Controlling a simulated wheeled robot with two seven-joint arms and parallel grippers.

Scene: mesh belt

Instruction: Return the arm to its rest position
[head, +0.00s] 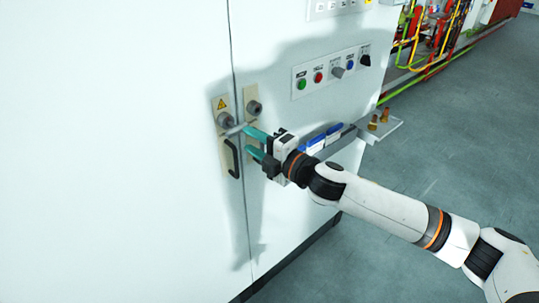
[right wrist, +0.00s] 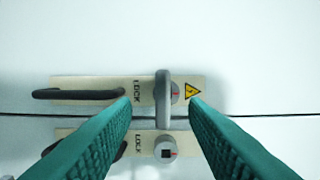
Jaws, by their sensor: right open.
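My right gripper (head: 247,140) is open in front of the white cabinet (head: 120,110), close to its latch hardware. Its two teal fingers also show in the right wrist view (right wrist: 160,104), spread either side of a grey latch bar (right wrist: 162,92) with a gap to it. The bar crosses the dark seam between the doors. Whether the fingers reach as deep as the bar, I cannot tell. A black handle (head: 232,158) is on the left plate, below a grey knob (head: 225,119). Part of the right plate is hidden behind the fingers. My left gripper is not in view.
A button panel (head: 325,70) is on the cabinet, up and right of my gripper. A ledge (head: 380,128) with small brass-coloured pieces juts out behind my forearm, with blue items (head: 325,136) beside it. Grey floor (head: 480,130) is open at right; coloured pipes (head: 425,35) stand beyond.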

